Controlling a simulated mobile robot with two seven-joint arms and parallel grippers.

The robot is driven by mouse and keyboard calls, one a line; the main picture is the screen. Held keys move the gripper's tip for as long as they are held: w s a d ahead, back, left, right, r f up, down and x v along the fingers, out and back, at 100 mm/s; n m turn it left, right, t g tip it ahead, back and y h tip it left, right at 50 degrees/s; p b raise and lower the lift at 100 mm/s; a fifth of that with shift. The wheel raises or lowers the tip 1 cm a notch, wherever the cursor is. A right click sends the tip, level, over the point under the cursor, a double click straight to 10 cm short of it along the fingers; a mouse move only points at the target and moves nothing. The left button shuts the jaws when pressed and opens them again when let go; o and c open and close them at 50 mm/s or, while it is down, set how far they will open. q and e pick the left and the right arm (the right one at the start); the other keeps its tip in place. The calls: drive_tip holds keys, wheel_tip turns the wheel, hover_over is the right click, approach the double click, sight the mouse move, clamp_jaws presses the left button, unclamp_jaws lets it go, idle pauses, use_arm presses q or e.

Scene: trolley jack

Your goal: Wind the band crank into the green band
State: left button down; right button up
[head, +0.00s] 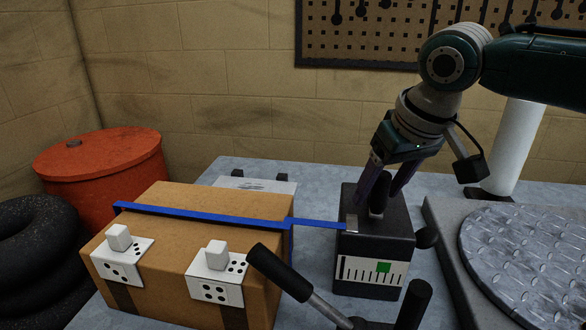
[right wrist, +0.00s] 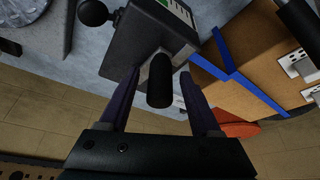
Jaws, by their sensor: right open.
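The band crank's upright black grip (head: 379,196) stands on top of a dark box (head: 352,250). The box's white front scale (head: 358,270) has black ticks and a green band (head: 383,267). No pointer can be made out on it. My right gripper (head: 381,190) reaches down from above, with a finger on each side of the grip. In the right wrist view the grip (right wrist: 160,82) stands between the open fingers (right wrist: 158,76), with gaps visible on both sides. A blue strap (head: 210,218) runs from the box across a cardboard carton (head: 195,250). My left gripper is not in view.
A handle with black grips (head: 278,272) rises in the front, close before the box. A round tread-plate disc (head: 525,250) lies at right, with a white cylinder (head: 518,150) behind. A red drum (head: 100,170) and black tyres (head: 40,250) stand at left.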

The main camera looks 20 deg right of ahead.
clamp_jaws()
idle(0.4)
idle(0.9)
